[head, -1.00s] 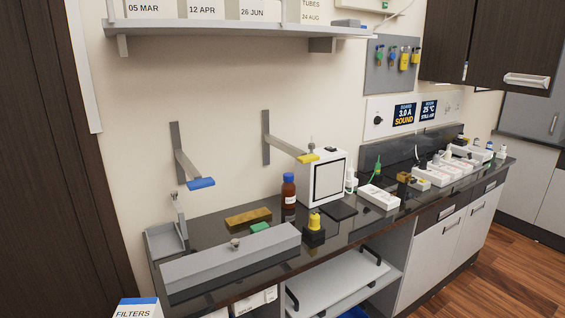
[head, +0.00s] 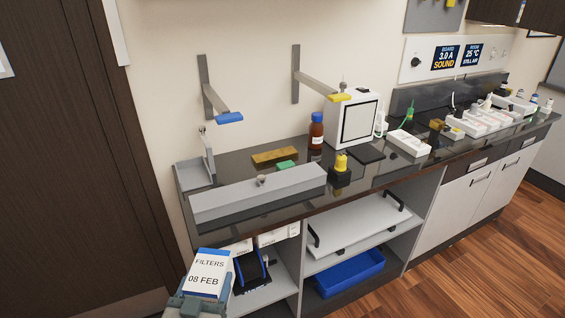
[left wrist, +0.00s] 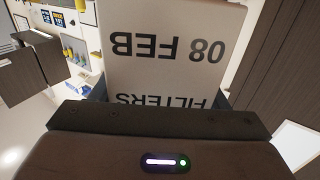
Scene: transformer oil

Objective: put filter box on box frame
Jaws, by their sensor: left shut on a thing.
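The filter box (head: 208,274), white with a blue top band and the words FILTERS and 08 FEB, is at the lower left of the head view. My left gripper (head: 197,300) is shut on it from below and holds it in front of the counter's open shelves. In the left wrist view the filter box (left wrist: 165,50) fills the upper middle, its lettering upside down. A black frame with blue edges (head: 249,272), which looks like the box frame, stands on the lower shelf just right of the filter box, partly hidden by it. My right gripper is out of view.
White boxes (head: 279,235) sit above the dark frame under the counter. A blue tray (head: 350,273) lies low in the compartment to the right. A long grey box (head: 260,190) lies on the black countertop. The floor in front is clear.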

